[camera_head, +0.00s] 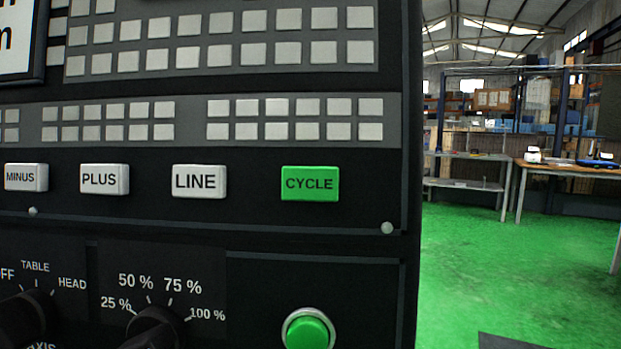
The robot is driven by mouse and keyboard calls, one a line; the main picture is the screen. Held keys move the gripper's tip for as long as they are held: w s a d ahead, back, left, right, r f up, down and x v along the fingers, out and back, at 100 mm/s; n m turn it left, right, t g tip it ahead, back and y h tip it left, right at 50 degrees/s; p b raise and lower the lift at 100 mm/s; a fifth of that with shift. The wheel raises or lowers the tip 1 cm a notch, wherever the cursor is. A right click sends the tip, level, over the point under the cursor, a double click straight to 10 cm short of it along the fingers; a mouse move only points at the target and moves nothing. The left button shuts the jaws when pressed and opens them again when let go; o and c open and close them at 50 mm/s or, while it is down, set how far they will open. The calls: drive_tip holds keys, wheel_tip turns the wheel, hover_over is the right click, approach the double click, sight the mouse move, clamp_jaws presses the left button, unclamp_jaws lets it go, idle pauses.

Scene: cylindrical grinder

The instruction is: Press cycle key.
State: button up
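The cycle key (310,184) is a green rectangular key marked CYCLE, at the right end of a row of keys on the black control panel (250,245) in the head view. It stands out slightly from the panel, and nothing covers it. To its left are the white LINE key (199,182), PLUS key (104,179) and MINUS key (26,178). My gripper and arm do not show in the head view.
A round green button (307,331) in a metal ring sits below the cycle key. A percent dial (153,329) is at the lower middle. Right of the panel are open green floor (510,265) and a wooden-topped table (570,168) farther back.

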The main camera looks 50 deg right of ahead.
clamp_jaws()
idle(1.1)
